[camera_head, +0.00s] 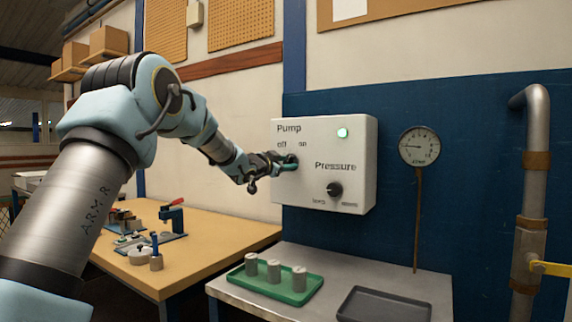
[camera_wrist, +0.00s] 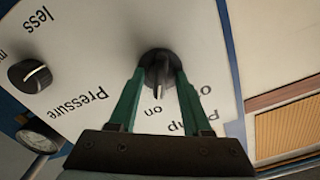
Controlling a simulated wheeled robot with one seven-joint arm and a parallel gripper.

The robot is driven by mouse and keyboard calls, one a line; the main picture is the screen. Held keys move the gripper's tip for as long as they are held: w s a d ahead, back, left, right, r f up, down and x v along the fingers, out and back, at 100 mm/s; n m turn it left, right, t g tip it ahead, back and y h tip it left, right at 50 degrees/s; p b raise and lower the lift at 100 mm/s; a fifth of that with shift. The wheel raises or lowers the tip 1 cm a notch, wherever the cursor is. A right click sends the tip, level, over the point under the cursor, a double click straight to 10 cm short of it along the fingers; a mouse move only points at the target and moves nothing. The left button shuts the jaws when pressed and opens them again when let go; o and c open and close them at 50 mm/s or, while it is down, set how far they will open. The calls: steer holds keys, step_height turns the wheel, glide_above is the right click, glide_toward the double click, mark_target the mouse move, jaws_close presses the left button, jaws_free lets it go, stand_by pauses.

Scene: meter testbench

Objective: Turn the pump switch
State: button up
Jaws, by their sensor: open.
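The white control box (camera_head: 345,135) hangs on the blue wall panel and carries the pump switch, a black knob (camera_wrist: 158,66) under the label "Pump" with "off" and "on" marks. In the wrist view the knob's grip bar points towards "on". My gripper (camera_head: 288,162) is at the switch, and its green fingers (camera_wrist: 161,75) stand open on either side of the knob. I cannot tell whether they touch it. In the head view the gripper mostly hides the switch. A green lamp (camera_head: 343,133) on the box is lit.
The pressure knob (camera_head: 334,189) sits lower right on the box. A gauge (camera_head: 419,146) and a vertical pipe (camera_head: 530,190) are to the right. Below, a grey table (camera_head: 330,263) holds a green tray (camera_head: 297,296) with metal cylinders and a dark tray (camera_head: 384,305).

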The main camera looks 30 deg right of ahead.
steer(key=b+v, duration=0.2)
steer(key=v, duration=0.9)
steer(key=a+f+n+y+p, duration=0.3)
steer(key=a+f+n+y, duration=0.25)
steer(key=a, duration=0.75)
steer(key=a+f+n+y+p, duration=0.2)
steer(key=a+f+n+y, duration=0.35)
steer(key=a, duration=0.65)
steer(key=s+a+f+n+g+y+p, duration=0.2)
steer(key=s+a+f, duration=0.3)
steer(key=s+a, duration=0.4)
steer(key=s+a+f+n+g+y+p, duration=0.2)
steer(key=s+a+f+n+g, duration=0.2)
steer(key=s+a, duration=0.5)
steer(key=s+f+g, duration=0.1)
steer(key=s, duration=0.3)
steer(key=shift+s+a+f+y+p, duration=0.2)
steer(key=shift+s+y+p, duration=0.1)
steer(key=shift+s+p, duration=0.1)
